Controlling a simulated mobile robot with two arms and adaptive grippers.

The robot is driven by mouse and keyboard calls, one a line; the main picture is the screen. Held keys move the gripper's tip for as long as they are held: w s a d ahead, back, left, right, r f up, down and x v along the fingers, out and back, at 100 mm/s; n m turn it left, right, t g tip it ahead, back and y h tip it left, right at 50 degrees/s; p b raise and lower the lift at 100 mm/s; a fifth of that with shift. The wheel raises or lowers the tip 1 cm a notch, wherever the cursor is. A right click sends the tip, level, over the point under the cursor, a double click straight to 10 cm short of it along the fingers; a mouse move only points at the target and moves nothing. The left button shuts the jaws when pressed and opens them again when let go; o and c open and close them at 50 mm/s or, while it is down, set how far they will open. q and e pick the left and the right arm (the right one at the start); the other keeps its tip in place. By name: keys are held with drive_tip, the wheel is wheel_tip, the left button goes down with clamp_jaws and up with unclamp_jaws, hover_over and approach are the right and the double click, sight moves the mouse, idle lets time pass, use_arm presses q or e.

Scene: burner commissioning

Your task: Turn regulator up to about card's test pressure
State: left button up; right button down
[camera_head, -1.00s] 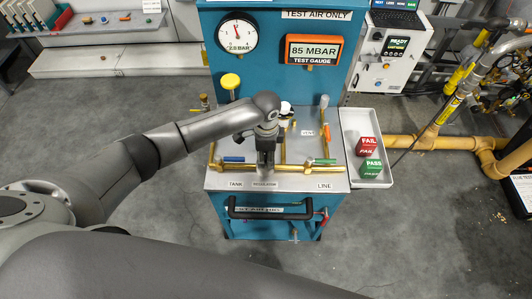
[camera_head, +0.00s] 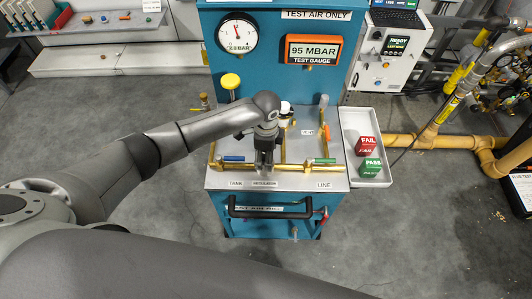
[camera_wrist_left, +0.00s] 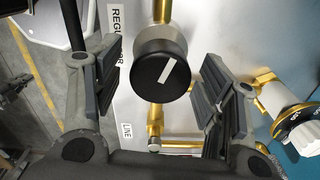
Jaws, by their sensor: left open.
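The test gauge (camera_head: 313,50) on the blue panel reads 95 MBAR. The regulator knob (camera_wrist_left: 161,66) is a round black cap with a white line, seen in the left wrist view on a brass pipe; the line is slanted. My left gripper (camera_wrist_left: 160,88) is open, with one finger on each side of the knob and gaps visible to both. In the head view my left gripper (camera_head: 264,165) points down over the REGULATOR label (camera_head: 265,184) and hides the knob. My right gripper is out of view. I cannot make out a card with a test pressure.
A round dial gauge (camera_head: 237,33) is left of the test gauge. A yellow knob (camera_head: 230,81) and blue (camera_head: 233,159) and green (camera_head: 325,161) handles are near my gripper. A white tray (camera_head: 349,127) on the right holds red FAIL (camera_head: 367,142) and green PASS (camera_head: 372,164) blocks.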

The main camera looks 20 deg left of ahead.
use_arm(q)
wheel_tip(320, 180, up, 12)
idle(0.5)
idle(0.4)
